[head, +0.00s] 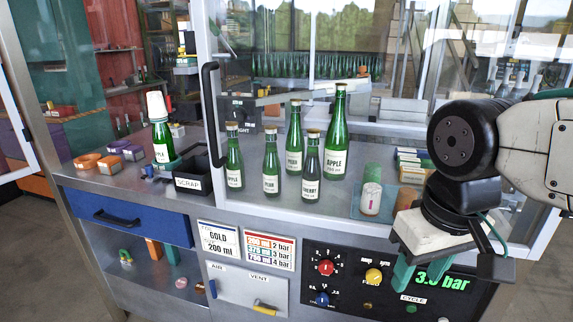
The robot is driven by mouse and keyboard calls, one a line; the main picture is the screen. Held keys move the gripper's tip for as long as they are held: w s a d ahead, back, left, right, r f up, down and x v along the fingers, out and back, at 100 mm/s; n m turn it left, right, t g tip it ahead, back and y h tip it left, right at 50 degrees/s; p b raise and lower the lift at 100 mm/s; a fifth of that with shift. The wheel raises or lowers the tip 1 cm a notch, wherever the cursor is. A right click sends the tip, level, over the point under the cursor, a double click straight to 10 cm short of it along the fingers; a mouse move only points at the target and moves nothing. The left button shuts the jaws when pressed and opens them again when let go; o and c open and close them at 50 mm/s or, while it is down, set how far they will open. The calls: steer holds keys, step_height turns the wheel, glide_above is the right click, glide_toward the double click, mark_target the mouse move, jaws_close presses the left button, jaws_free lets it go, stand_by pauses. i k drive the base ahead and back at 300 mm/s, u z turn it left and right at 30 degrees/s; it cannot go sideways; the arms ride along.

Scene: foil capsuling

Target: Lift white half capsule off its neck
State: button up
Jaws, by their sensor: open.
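A white half capsule (156,105) sits on the neck of a green bottle (162,140) at the left of the bench. It looks like a tapered white sleeve with a wider lower rim, and it hides the bottle's neck and mouth. The bottle stands upright with a pale label. My gripper (418,272) is at the lower right, pointing down with teal fingers in front of the control panel. It is open and empty, far to the right of the capsule and apart from it.
A black SCRAP bin (190,182) stands just right of the capped bottle. Orange rings (87,161) lie to its left. Several green bottles (271,165) stand mid-bench, right of a black door handle (212,110). A white roll (371,198) stands on a blue mat (398,213).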

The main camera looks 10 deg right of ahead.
mark_target(158, 113)
steer(key=u, duration=0.55)
steer(key=k, duration=1.3)
steer(key=u, duration=1)
steer(key=i, duration=1.35)
steer(key=u, duration=0.25)
steer(key=i, duration=1.75)
steer(key=z, duration=0.65)
steer(key=i, duration=0.9)
steer(key=z, duration=1.55)
steer(key=i, duration=0.8)
steer(key=z, duration=0.6)
steer(key=k, duration=0.4)
